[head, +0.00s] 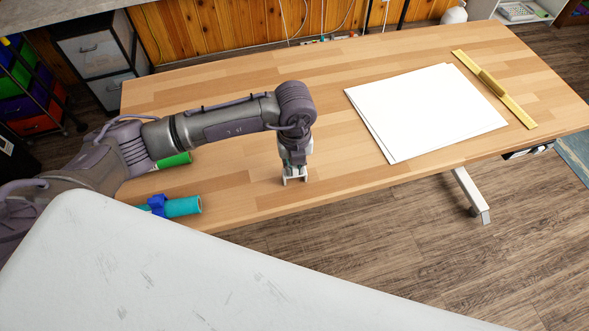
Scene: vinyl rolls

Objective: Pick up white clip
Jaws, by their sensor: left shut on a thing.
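My left gripper (294,166) points down over the front part of the wooden table. It is shut on the white clip (295,179), a small pale piece that shows at the fingertips, low at the table surface. The fingers hide much of the clip, and I cannot tell whether it still touches the table. My right gripper is not in view.
A teal roll (184,206) with a blue clip (157,205) and a green roll (173,160) lie at the table's left, partly hidden by my arm. White sheets (428,110) and a yellow ruler-like bar (515,107) lie at the right. The table (235,190) is clear around the gripper.

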